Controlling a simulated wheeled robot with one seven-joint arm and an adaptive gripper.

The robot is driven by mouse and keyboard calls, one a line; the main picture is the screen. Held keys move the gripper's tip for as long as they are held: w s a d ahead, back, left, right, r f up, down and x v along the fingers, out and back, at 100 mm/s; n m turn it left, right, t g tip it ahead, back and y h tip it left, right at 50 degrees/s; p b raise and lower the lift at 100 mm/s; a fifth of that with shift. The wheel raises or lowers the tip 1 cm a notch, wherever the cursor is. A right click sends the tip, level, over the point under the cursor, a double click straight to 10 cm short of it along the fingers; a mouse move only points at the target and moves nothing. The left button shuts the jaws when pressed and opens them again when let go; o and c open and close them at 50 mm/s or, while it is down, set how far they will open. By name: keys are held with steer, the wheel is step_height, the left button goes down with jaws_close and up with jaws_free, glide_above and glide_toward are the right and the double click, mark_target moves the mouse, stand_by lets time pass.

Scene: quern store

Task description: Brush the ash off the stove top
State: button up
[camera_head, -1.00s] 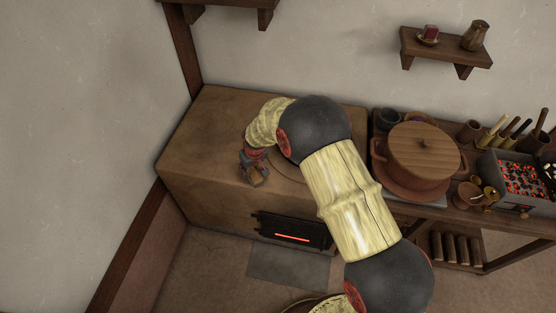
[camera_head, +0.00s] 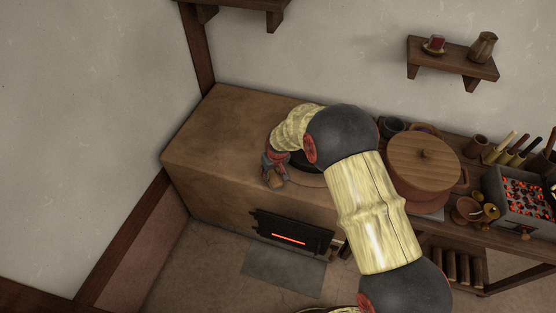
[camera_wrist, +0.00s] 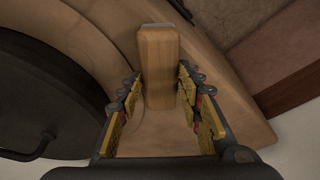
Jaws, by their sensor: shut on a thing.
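The stove (camera_head: 215,130) is a broad brown clay block with a bare, plain top on its left. My gripper (camera_head: 272,168) is low over the stove top near its front edge. It is shut on a wooden block-like handle (camera_wrist: 160,60), taken to be the brush's, which stands between the fingers in the wrist view. The handle's end (camera_head: 275,181) also shows in the head view. Bristles are hidden, and I cannot make out ash. A dark round plate or lid (camera_wrist: 40,95) lies in a raised ring beside the gripper; my arm covers much of it in the head view.
A lidded pot (camera_head: 423,165) stands right of the stove on a wooden counter, near small bowls and a glowing coal box (camera_head: 522,195). The firebox door (camera_head: 290,232) is in the stove's front. A shelf (camera_head: 452,68) hangs above. The stove's left top is clear.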

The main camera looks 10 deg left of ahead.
steer(key=shift+d+r, duration=0.25)
steer(key=shift+d, duration=0.05)
step_height(320, 180, up, 2)
steer(key=shift+w+a+r+p, duration=0.1)
steer(key=shift+a+p, duration=0.05)
steer(key=shift+p, duration=0.35)
steer(key=shift+r, duration=0.2)
steer(key=shift+r+p, duration=1.55)
steer(key=shift+r, duration=1)
